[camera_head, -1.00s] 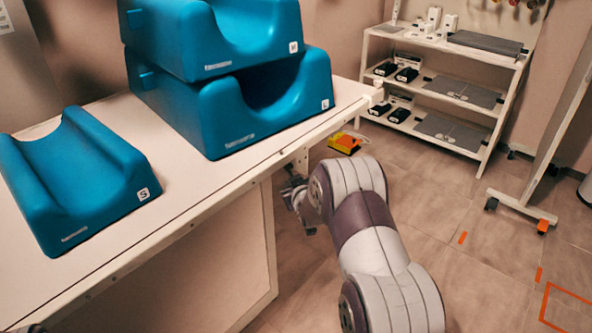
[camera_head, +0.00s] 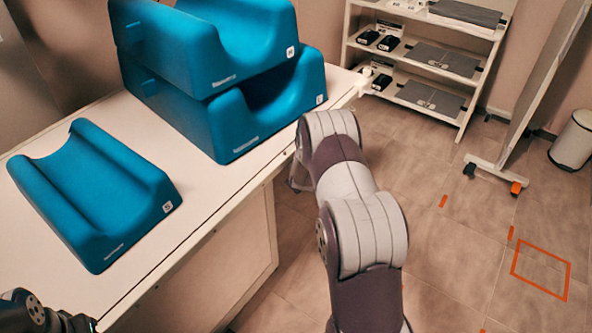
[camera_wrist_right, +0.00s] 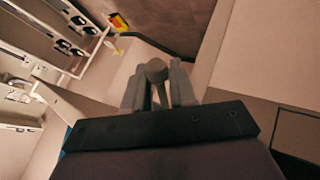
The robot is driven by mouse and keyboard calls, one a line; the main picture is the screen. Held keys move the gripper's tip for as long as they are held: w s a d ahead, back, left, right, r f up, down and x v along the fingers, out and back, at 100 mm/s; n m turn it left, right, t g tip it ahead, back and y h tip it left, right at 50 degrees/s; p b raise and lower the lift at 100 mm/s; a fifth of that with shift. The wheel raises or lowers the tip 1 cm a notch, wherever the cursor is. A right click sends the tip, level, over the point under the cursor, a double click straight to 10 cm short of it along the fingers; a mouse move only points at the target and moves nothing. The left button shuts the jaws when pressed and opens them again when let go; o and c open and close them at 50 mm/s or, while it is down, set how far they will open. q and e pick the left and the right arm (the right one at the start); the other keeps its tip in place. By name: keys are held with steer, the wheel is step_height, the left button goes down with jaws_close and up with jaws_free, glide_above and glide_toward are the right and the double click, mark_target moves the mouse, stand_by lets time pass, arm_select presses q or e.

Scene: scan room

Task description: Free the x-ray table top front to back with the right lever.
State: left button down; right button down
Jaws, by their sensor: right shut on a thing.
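The x-ray table top (camera_head: 210,195) is a long white slab with blue foam cushions on it. In the right wrist view, the right lever's grey round knob (camera_wrist_right: 156,68) sits between the fingers of my right gripper (camera_wrist_right: 158,88), which is shut on it. In the head view my right arm reaches the table's front side, and its links mostly hide the gripper and the lever. The dark end of my left arm, with my left gripper (camera_head: 78,322), shows at the lower left corner by the table; its fingers are too cut off to judge.
A small blue cushion (camera_head: 95,195) lies on the table, with two larger stacked cushions (camera_head: 240,125) behind it. A white shelf (camera_head: 465,113), a wheeled panel (camera_head: 535,95) and a bin (camera_head: 574,142) stand beyond. A yellow-red item (camera_wrist_right: 118,22) is on the floor.

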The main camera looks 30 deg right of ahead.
stand_by(0.3)
steer(key=c, duration=1.1)
jaws_free()
steer(key=shift+o, duration=0.2)
steer(key=p+v, duration=0.1)
steer(key=v, duration=1.1)
steer(key=shift+s+a+r, duration=0.15)
steer(key=shift+a+r, duration=0.05)
steer(key=shift+r, duration=0.1)
